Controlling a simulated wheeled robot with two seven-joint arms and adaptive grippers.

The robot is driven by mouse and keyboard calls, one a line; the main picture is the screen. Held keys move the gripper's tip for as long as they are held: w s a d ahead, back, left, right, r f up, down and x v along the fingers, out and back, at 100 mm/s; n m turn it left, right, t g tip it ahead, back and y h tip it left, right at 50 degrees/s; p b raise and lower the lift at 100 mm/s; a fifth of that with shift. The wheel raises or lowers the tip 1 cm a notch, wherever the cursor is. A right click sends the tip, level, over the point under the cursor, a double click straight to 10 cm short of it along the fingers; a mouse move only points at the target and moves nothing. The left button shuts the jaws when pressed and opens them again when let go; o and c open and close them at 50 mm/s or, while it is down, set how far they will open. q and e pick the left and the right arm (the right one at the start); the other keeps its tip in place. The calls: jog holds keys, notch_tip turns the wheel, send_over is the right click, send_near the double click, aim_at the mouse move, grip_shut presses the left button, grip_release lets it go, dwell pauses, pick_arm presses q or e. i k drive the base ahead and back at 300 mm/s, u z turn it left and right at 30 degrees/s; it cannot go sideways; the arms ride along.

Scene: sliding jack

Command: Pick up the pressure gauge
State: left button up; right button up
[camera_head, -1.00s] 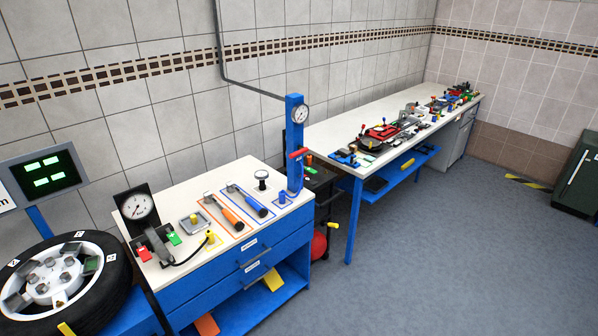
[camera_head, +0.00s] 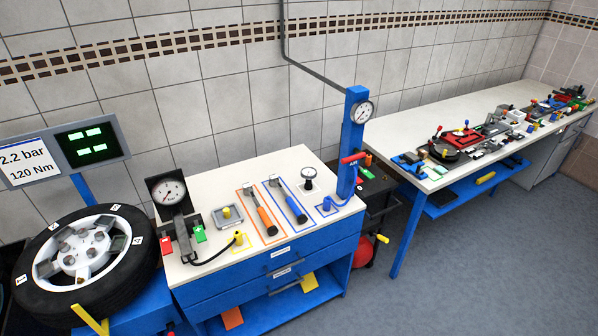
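A small round gauge (camera_head: 308,173) with a white face and black rim stands on the white top of the blue workbench (camera_head: 332,160), near its back right. A larger white dial gauge (camera_head: 169,191) in a black square housing stands at the bench's left, with a red and a green block at its foot and a black hose. A third dial (camera_head: 363,111) is fixed to the blue column (camera_head: 349,150). I cannot tell which one the task means. Neither of my grippers is in view.
Orange and blue wrenches (camera_head: 266,220) (camera_head: 294,207) lie in outlined places beside the small gauge. A long cluttered table (camera_head: 403,133) is at right. Grey floor (camera_head: 480,270) is clear at lower right.

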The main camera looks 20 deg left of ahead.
aim_at(308, 174)
jog(key=u, duration=0.6)
jog(key=i, duration=0.8)
jog(key=u, duration=0.7)
